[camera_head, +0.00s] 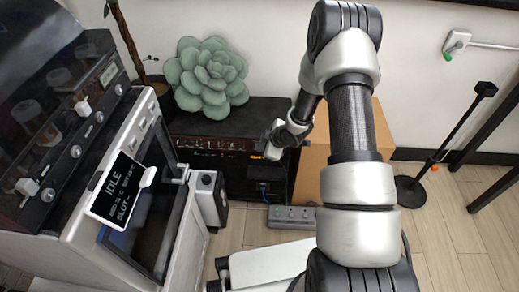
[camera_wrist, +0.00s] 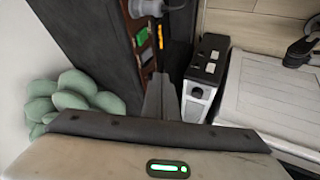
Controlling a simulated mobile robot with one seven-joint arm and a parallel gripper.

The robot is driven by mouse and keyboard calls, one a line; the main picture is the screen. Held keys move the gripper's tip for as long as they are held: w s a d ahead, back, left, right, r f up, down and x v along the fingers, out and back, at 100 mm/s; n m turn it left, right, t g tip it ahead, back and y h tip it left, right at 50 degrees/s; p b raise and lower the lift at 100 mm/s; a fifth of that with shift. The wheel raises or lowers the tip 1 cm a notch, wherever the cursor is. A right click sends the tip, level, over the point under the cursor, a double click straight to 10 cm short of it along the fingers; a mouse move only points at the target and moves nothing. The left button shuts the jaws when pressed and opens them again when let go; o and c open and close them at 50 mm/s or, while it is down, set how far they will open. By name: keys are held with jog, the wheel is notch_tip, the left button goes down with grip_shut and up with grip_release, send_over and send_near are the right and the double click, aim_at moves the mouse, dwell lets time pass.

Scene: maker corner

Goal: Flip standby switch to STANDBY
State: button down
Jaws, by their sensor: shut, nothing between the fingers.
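I cannot pick out a standby switch or its lettering for certain in either view. A black cabinet (camera_head: 238,108) stands against the wall, with a recessed front strip of small coloured parts (camera_head: 212,143). In the wrist view that strip (camera_wrist: 143,45) shows green, red and orange pieces. My gripper (camera_head: 268,152) is in front of the strip's right part, pointing at the cabinet. In the wrist view my gripper (camera_wrist: 160,82) has its dark fingers together, with nothing held. Its tips appear close to the strip; I cannot tell whether they touch. My arm hides the cabinet's right side.
A green succulent (camera_head: 210,75) sits on the cabinet. A grey machine (camera_head: 100,205) with an IDLE screen (camera_head: 118,188) stands left. A small black-topped box (camera_head: 210,195), a power strip (camera_head: 291,214) and a cardboard box (camera_head: 310,165) are nearby.

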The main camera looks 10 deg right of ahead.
jog(key=v, duration=0.2)
jog(key=p+v, duration=0.1)
jog(key=v, duration=0.1)
jog(key=w+v, duration=0.1)
jog(key=v, duration=0.1)
jog(key=shift+r, duration=0.2)
jog(key=s+d+r+m+h, duration=0.2)
jog(key=d+r+m, duration=0.1)
jog(key=r, duration=0.9)
jog(key=s+d+r+m+h, duration=0.2)
jog(key=d+r+m+h, duration=0.1)
jog(key=r, duration=0.9)
jog(key=s+a+r+m+y, duration=0.1)
jog(key=s+a+r+m, duration=0.15)
jog(key=s+r, duration=0.45)
jog(key=s+a+r+m+p, duration=0.1)
jog(key=s+a+r+m, duration=0.15)
jog(key=s, duration=0.75)
jog(key=s+a+r+m+y, duration=0.1)
jog(key=s+a+r+m, duration=0.15)
jog(key=s+r, duration=0.45)
notch_tip(320, 180, up, 19)
jog(key=s+p, duration=0.1)
jog(key=p, duration=2)
jog(key=shift+s+r+g+p, duration=0.15)
jog(key=shift+s+g+p, duration=0.15)
jog(key=shift+g, duration=0.1)
